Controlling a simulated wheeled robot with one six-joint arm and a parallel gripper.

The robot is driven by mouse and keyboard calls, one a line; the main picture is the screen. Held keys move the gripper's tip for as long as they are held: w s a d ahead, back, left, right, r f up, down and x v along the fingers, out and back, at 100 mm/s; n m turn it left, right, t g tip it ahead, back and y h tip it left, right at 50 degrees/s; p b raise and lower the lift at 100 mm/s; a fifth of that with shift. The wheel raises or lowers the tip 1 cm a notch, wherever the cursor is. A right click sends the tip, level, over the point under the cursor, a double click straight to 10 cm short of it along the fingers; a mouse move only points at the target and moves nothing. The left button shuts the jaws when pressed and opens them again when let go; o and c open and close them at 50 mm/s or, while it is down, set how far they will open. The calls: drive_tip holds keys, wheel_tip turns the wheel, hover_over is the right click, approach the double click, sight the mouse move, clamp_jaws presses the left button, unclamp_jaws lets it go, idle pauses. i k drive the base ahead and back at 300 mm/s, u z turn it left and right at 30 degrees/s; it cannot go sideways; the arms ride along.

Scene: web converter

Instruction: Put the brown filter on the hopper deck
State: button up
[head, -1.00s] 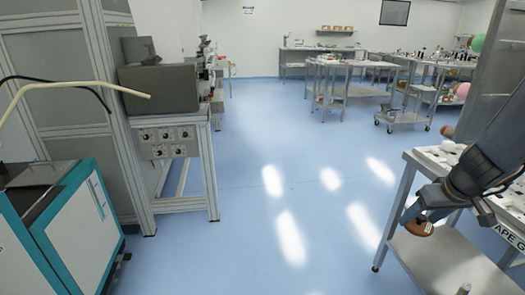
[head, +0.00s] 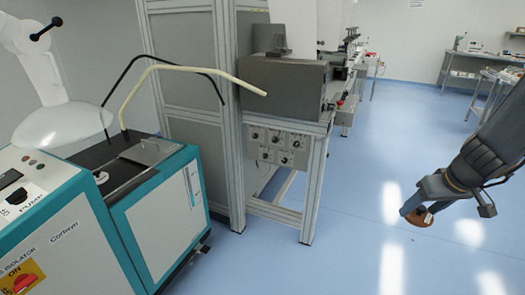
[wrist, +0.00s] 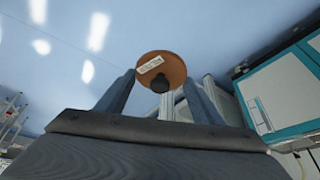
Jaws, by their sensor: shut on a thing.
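My gripper (head: 411,212) is shut on the brown filter (head: 421,219), held in the air over open floor at the right of the head view. In the wrist view the filter is a round brown disc (wrist: 168,66) with a pale label and a dark knob, between the two finger ends. A teal and white machine (head: 165,215) stands at the left with a black top (head: 100,152) and a metal plate on it. I cannot tell for sure which surface is the hopper deck. My gripper is well to the right of this machine.
Two bent hoses, one cream (head: 190,69) and one black, arch over the black top. A white rounded machine part (head: 60,125) overhangs it at the left. A grey box (head: 283,90) on a metal frame stands behind. The blue floor (head: 345,225) between is clear.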

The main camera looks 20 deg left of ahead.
sight(127, 173)
drive_tip(key=u, duration=0.7)
drive_tip(key=i, duration=1.25)
drive_tip(key=u, duration=0.9)
